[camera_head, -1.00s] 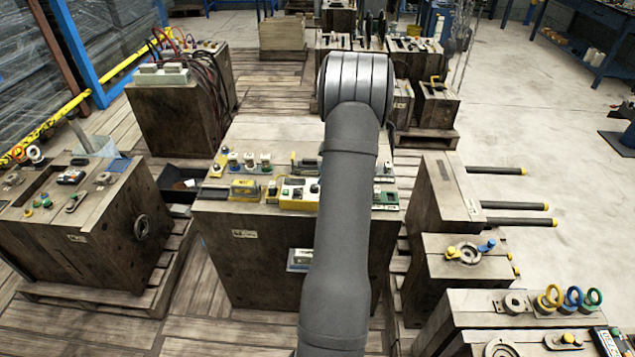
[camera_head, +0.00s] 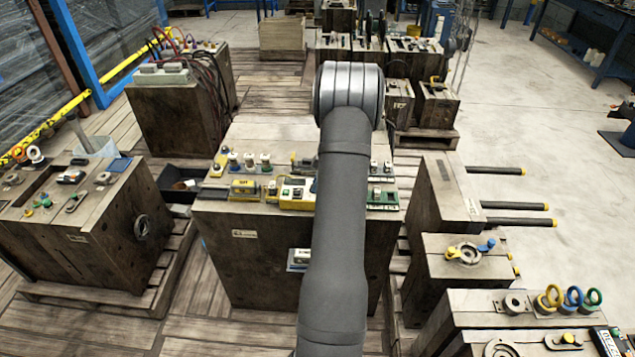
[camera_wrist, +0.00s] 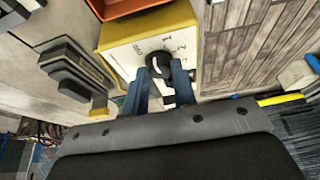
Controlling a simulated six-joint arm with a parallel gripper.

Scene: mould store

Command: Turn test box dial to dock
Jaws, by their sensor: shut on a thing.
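The test box (camera_wrist: 152,40) is yellow with a pale face and fills the upper middle of the wrist view. Its round black dial (camera_wrist: 157,62) carries a light mark. The numbers 1 and 2 show on the face to the dial's right; smaller print at the lower left is too small to read. My gripper (camera_wrist: 162,80) has its two blue-grey fingers closed on the dial, one on each side. The fingers hide part of the dial and the face. In the head view my arm hides the gripper, and I cannot pick out the dial.
An orange tray (camera_wrist: 128,8) lies close beside the test box in the wrist view. Grey stepped blocks (camera_wrist: 70,68) stand to its left. In the head view, a wooden block (camera_head: 270,240) bears several small devices, with another block (camera_head: 75,230) to the left.

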